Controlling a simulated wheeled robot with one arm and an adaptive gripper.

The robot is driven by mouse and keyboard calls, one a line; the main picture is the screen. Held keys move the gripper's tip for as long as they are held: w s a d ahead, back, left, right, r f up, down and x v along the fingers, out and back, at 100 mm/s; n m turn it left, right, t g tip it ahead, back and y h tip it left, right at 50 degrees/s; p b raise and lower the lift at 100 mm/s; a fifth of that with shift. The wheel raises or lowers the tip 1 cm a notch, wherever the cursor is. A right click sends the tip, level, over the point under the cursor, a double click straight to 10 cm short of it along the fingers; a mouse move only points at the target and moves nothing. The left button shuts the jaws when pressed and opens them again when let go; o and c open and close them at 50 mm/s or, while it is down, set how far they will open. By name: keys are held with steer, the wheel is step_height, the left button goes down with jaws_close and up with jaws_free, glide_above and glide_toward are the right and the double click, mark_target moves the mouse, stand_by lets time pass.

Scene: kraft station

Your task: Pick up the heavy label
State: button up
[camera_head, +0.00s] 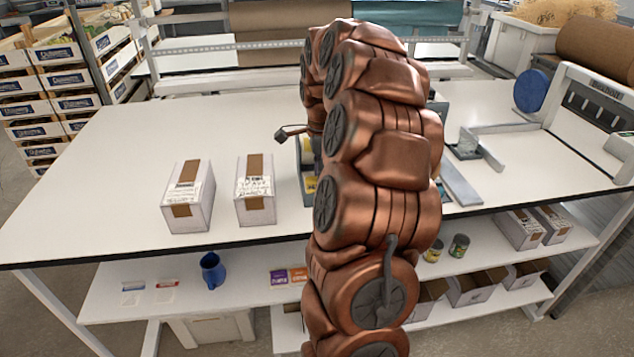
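My copper-coloured arm rises through the middle of the view and hides much of the table behind it. A small dark part (290,132) sticks out left of the arm and may be a piece of my gripper; the rest is hidden, so I cannot see its fingers or any hold. Just left of the arm, a grey holder (306,152) shows partly, with a yellow patch (310,185) in it. On the lower shelf lie a purple card (279,277), an orange card (298,275) and two pale cards, one blue-marked (133,287), one red-marked (166,285). I cannot read which is the heavy label.
Two taped white boxes (188,205) (256,198) stand on the white table (110,170), whose left part is clear. A white machine (590,105) stands at the right.

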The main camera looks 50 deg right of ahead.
jaws_close()
steer(key=shift+r, duration=0.1)
stand_by(0.5)
steer(key=shift+r+b, duration=0.8)
steer(key=shift+r, duration=0.75)
steer(key=s+a+r+b, duration=0.1)
steer(key=s+a+b, duration=0.1)
steer(key=s+a, duration=0.35)
steer(key=s+a+r+b, duration=0.1)
steer(key=s+a+b, duration=0.1)
steer(key=s, duration=0.6)
step_height(320, 180, up, 5)
steer(key=p, duration=0.5)
glide_above(307, 192)
steer(key=w+p, duration=0.1)
steer(key=w, duration=0.3)
steer(key=w+a+p, duration=0.1)
steer(key=w+p, duration=0.1)
steer(key=w, duration=0.2)
steer(key=w+a+r+p, duration=0.1)
steer(key=w, duration=0.4)
steer(key=shift+a+r+p, duration=0.1)
steer(key=shift+a+p, duration=0.1)
steer(key=shift+p, duration=0.15)
steer(key=shift+w+a, duration=0.2)
steer(key=shift+w, duration=0.1)
